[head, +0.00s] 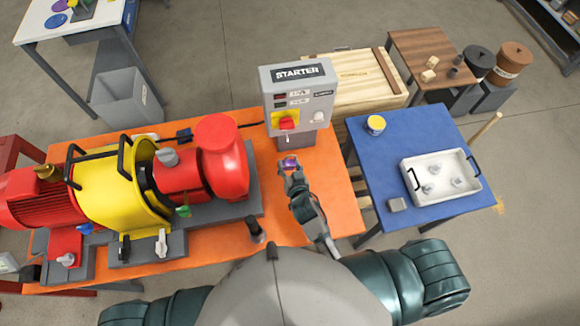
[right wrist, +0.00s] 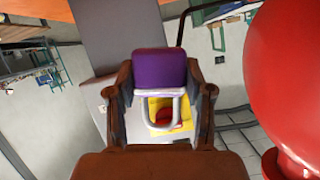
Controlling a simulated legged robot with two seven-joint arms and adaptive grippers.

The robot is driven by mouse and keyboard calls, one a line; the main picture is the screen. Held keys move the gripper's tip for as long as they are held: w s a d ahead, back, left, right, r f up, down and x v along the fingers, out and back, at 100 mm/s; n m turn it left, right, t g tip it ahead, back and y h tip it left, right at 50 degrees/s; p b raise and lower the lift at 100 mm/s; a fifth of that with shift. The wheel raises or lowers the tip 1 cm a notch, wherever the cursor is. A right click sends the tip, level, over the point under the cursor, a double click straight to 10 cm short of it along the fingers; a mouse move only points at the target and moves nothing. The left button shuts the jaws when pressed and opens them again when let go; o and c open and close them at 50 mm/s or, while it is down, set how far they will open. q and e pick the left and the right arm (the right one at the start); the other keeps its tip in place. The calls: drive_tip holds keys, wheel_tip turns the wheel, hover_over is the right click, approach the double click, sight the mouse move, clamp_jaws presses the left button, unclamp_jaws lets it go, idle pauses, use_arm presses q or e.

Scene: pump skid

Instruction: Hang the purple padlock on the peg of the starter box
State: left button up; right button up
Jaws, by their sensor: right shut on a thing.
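The purple padlock (head: 290,162) is between the fingertips of my right gripper (head: 293,166), just in front of the starter box (head: 318,76). In the right wrist view, my right gripper (right wrist: 160,88) is shut on the purple body (right wrist: 158,68), with one finger on each side. The pale shackle shows below the body, its loop in front of the yellow plate and red switch knob (right wrist: 170,116). In the head view, the red knob (head: 288,124) is on the box face, and a small pale peg (head: 287,138) seems to stick out below it. The padlock appears apart from the peg. My left gripper is out of view.
The red and yellow pump (head: 115,180) fills the left of the orange table (head: 325,200); its round red end is close to my right gripper. A blue table (head: 378,165) with a white tray (head: 450,195) stands to the right. A wooden crate (head: 345,85) is behind.

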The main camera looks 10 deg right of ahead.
drive_tip(key=shift+w, duration=0.4)
drive_tip(key=shift+w+d+f+b, duration=0.15)
drive_tip(key=shift+w+b, duration=0.15)
drive_tip(key=shift+w, duration=0.4)
drive_tip(key=shift+w+b, duration=0.3)
drive_tip(key=shift+w, duration=0.5)
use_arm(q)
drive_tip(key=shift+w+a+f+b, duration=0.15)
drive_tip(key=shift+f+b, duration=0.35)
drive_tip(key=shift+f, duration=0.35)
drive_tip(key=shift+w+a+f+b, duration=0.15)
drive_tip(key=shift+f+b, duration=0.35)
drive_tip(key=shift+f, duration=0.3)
use_arm(e)
drive_tip(key=shift+r+x, duration=0.2)
drive_tip(key=shift+x, duration=1.15)
drive_tip(key=shift+r+x, duration=0.15)
drive_tip(key=shift+x, duration=1.25)
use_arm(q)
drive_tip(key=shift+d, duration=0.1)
use_arm(e)
drive_tip(key=shift+w+d, duration=0.15)
drive_tip(key=o, duration=1.3)
drive_tip(key=shift+o, duration=0.2)
